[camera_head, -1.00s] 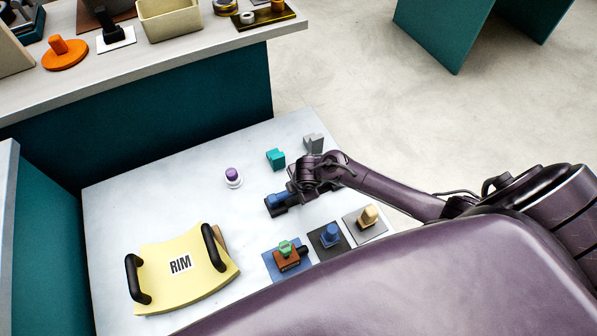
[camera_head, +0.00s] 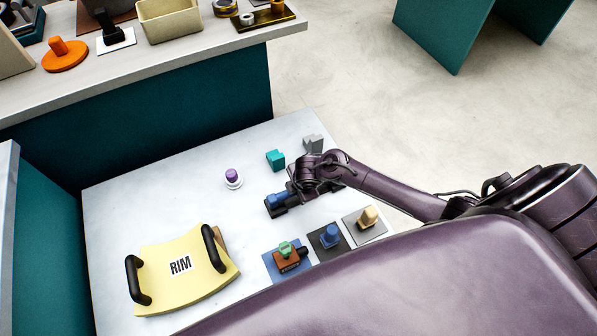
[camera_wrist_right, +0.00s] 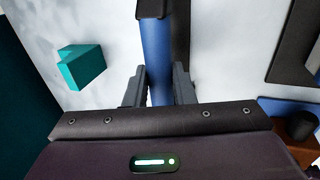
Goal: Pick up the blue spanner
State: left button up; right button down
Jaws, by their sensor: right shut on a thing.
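The blue spanner (camera_head: 275,198) lies low over the white table in the head view, with a dark part at its far end. My right gripper (camera_head: 287,194) is at it, coming in from the right. In the right wrist view the blue spanner (camera_wrist_right: 157,60) runs between the two fingers of my right gripper (camera_wrist_right: 158,88), which are shut on it. Whether it touches the table cannot be told. My left gripper is not in view.
A teal block (camera_head: 275,159), a grey block (camera_head: 313,143) and a purple-topped button (camera_head: 232,177) stand nearby. Small pads with a green-topped brown piece (camera_head: 287,260), a blue piece (camera_head: 330,236) and a tan piece (camera_head: 369,215) lie in front. A yellow RIM panel (camera_head: 180,275) lies left.

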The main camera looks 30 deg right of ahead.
notch_tip(320, 180, up, 19)
jog(key=p, duration=0.7)
jog(key=shift+r, duration=0.15)
